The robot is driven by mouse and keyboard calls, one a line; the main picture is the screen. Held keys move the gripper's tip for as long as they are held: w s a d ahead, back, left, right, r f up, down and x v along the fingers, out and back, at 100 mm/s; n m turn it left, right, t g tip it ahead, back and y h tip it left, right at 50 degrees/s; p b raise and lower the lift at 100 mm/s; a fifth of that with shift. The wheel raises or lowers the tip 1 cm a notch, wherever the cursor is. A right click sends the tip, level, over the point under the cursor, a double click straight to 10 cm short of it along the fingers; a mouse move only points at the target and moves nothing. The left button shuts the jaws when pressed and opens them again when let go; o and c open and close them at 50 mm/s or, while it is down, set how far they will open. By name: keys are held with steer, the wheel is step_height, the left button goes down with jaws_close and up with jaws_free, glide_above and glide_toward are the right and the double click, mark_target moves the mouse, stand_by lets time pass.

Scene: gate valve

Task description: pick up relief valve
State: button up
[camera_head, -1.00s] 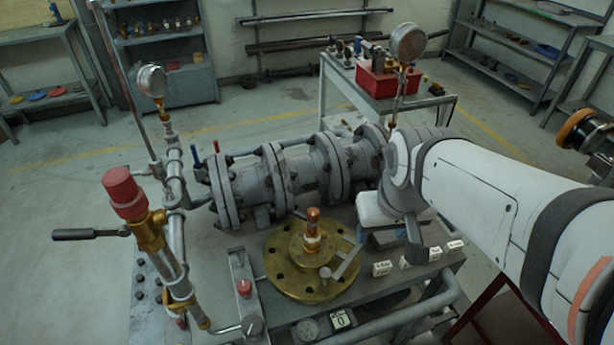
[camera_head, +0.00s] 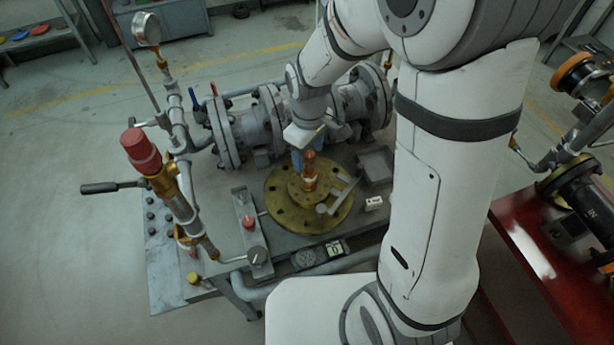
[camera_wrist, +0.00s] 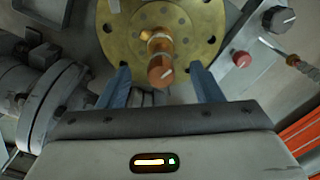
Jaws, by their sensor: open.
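The relief valve appears to be the small copper-coloured fitting (camera_head: 309,171) with a pale band, standing upright at the centre of a round brass flange (camera_head: 284,212) on the bench. In the wrist view, its rounded copper top (camera_wrist: 160,72) points toward the camera. My gripper (camera_head: 304,157) hangs just above and behind the fitting in the head view. Its two blue fingers (camera_wrist: 159,84) are spread in the wrist view, one on each side of the fitting's top. Gaps show on both sides, and the gripper holds nothing.
A lever handle (camera_head: 338,193) lies on the flange, close to the fitting. A grey flanged pipe (camera_head: 240,130) runs behind. A red-topped brass assembly (camera_head: 150,165) and a gauge (camera_head: 147,29) stand at left. A red button (camera_head: 248,222) is in front.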

mark_target(309, 166)
steer(key=f, duration=0.3)
steer(key=f+p, duration=0.1)
steer(key=f, duration=0.1)
steer(key=shift+s+d, duration=0.1)
steer(key=shift+s, duration=0.2)
jaws_close()
stand_by(0.4)
